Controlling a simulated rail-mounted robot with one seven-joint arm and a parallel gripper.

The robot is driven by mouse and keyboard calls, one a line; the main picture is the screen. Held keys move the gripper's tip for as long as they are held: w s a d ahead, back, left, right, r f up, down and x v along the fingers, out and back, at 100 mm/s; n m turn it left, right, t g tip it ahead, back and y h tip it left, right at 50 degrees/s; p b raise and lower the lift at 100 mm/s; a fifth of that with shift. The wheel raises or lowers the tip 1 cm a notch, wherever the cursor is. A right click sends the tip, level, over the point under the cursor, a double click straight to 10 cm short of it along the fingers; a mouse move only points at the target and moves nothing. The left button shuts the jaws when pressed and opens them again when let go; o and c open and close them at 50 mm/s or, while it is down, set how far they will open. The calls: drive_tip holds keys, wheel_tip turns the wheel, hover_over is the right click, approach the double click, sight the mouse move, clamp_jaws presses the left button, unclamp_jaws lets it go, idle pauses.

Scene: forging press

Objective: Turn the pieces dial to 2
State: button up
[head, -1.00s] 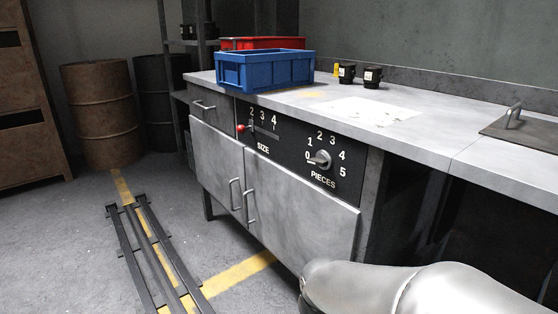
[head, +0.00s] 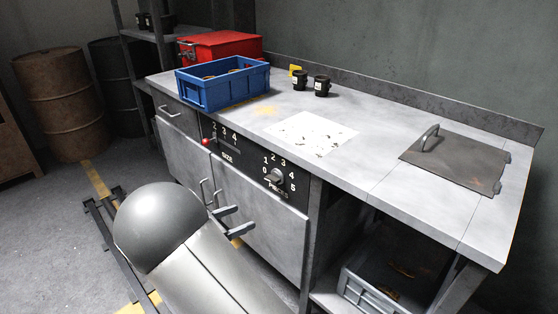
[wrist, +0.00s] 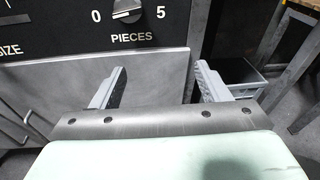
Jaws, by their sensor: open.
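The pieces dial (head: 275,177) is a round grey knob on the black panel (head: 250,160) at the cabinet's upper front, with numbers 0 to 5 around it. Its pointer mark appears to face 0. In the wrist view the knob (wrist: 127,10) shows at the top edge, partly cut off, between 0 and 5. My gripper (head: 247,215) is open and empty in front of the cabinet door, below and left of the dial in the head view. In the wrist view its two fingers (wrist: 160,70) are spread apart, below the knob and not touching it.
The size lever (head: 207,142) with a red knob is left of the dial. Door handles (head: 207,193) stick out near my gripper. A blue crate (head: 222,92), a red box (head: 235,46) and two black cups (head: 310,84) stand on the bench. A grey bin (head: 355,292) sits underneath.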

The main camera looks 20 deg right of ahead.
drive_tip(key=w+a+r+n+t, duration=0.2)
drive_tip(key=a+t, duration=0.1)
drive_tip(key=a, duration=0.1)
drive_tip(key=b, duration=0.2)
approach(274, 178)
drive_tip(key=shift+h, duration=0.3)
drive_tip(key=x, duration=0.2)
drive_tip(key=f+x, duration=0.1)
drive_tip(key=x, duration=0.5)
drive_tip(key=shift+w+a+f, duration=0.1)
drive_tip(key=shift+w+f, duration=0.1)
drive_tip(key=shift+w, duration=0.1)
drive_tip(key=c, duration=1)
